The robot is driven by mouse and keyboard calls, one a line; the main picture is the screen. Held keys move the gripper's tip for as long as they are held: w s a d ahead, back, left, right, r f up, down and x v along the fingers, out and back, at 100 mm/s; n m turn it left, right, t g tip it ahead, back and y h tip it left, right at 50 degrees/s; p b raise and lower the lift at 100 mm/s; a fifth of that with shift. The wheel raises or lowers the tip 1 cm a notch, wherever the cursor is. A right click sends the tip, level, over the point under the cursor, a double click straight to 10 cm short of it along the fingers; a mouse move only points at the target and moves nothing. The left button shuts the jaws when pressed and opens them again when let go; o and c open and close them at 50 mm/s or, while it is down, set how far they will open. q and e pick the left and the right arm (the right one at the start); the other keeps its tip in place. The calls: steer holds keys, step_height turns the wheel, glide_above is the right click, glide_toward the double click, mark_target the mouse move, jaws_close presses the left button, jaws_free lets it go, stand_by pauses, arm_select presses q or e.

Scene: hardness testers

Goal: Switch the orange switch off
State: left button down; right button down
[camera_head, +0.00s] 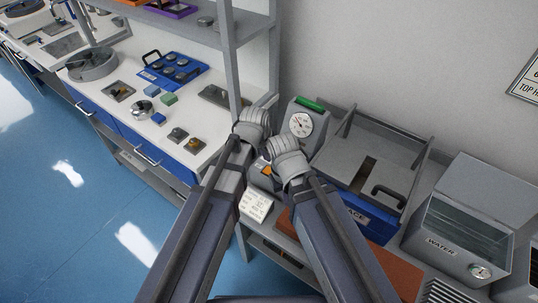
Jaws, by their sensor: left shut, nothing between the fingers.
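A small orange patch (267,171), which looks like the orange switch, shows low on a grey gauge device (308,109), left of my right wrist. Its on or off position is too small to tell. The device has a round white dial and a green bar on top; my right wrist covers much of its lower front. My left gripper (268,101) is shut and empty, at the shelf post left of the dial and above the orange patch in the picture. My right wrist (288,157) is in front of the device; its fingers are hidden or cannot be made out.
A blue-and-grey furnace box (372,165) with a black handle stands right of the device, then an open grey water tank (468,215). A grey shelf post (231,60) stands close to my left gripper. The white bench (205,118) at left holds several small parts.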

arm_select(q)
step_height(320, 180, up, 7)
steer(key=a+p, duration=0.2)
steer(key=p, duration=0.4)
steer(key=shift+s+a, duration=0.2)
steer(key=shift+s, duration=0.25)
steer(key=shift+r, duration=0.1)
steer(key=s+a+n+g+y, duration=0.1)
steer(key=s, duration=0.6)
steer(key=s+a+n+g+y, duration=0.2)
steer(key=s, duration=0.5)
steer(key=shift+s+a+f, duration=0.25)
steer(key=shift+s+f, duration=0.15)
